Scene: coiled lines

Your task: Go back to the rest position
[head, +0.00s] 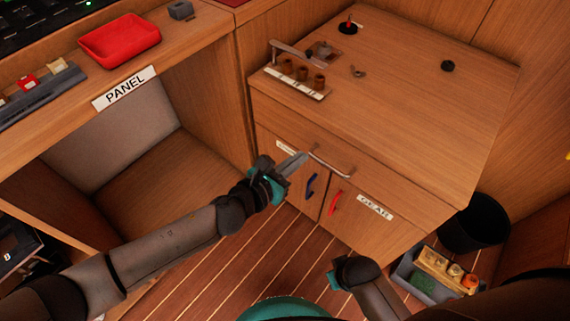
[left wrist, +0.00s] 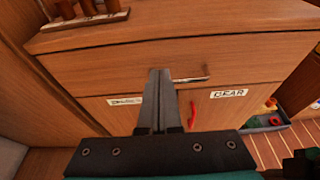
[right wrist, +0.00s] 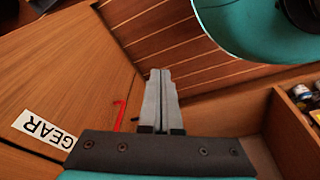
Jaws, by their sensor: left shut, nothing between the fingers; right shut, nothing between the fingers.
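My left gripper (head: 300,158) reaches in front of the wooden cabinet (head: 420,100), close to the silver drawer handle (head: 333,163). Its fingers are shut and empty; they also show in the left wrist view (left wrist: 157,75), with the drawer handle (left wrist: 190,80) just behind and to the right. I cannot tell whether they touch the handle. My right arm is low in front of the cabinet in the head view, its fingertips not clear there. In the right wrist view my right gripper (right wrist: 160,75) is shut and empty, with the red door handle (right wrist: 120,114) to its left.
A black bin (head: 475,222) and a grey crate (head: 407,270) of items stand at the right. A red tray (head: 118,38) lies on the left desk.

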